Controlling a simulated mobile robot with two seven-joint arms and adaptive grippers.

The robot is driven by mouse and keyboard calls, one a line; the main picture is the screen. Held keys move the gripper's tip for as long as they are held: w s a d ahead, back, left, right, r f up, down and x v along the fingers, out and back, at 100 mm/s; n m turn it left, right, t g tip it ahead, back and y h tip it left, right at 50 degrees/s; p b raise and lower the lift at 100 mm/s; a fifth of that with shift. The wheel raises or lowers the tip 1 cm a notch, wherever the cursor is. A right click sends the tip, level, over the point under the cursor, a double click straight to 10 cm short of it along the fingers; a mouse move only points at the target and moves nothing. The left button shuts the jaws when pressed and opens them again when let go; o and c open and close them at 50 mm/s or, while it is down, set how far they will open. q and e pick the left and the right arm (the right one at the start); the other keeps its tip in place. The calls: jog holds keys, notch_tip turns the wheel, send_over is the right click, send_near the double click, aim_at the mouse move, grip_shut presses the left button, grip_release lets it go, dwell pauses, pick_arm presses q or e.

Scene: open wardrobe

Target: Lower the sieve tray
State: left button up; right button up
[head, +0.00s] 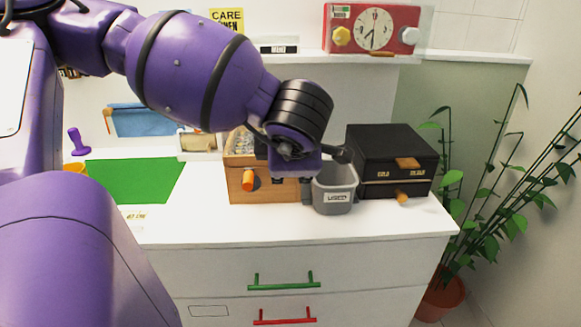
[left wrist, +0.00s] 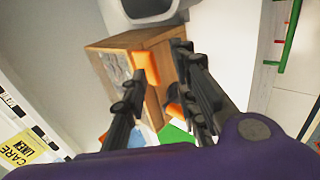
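A wooden box (head: 240,190) stands on the white counter, with a grey, glittery surface (head: 243,142) in its top. I cannot tell for sure which part is the sieve tray. An orange knob (head: 248,180) sticks out of the box's front. My left gripper (head: 312,160) is over the box's right part and hides much of it. In the left wrist view its two fingers (left wrist: 158,62) are apart, with the box (left wrist: 160,60) and an orange piece (left wrist: 146,67) seen between them. I cannot tell whether they touch it. My right gripper is in no view.
A grey labelled bin (head: 335,190) stands right beside the box. Black cases (head: 395,150) are stacked further right, and a plant (head: 490,200) stands beyond. A green mat (head: 130,180) lies to the left. The counter's front strip is clear.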

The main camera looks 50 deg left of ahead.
pick_arm(q)
jog(key=v, duration=0.8)
jog(key=shift+w+r, duration=0.15)
jog(key=shift+a, duration=0.2)
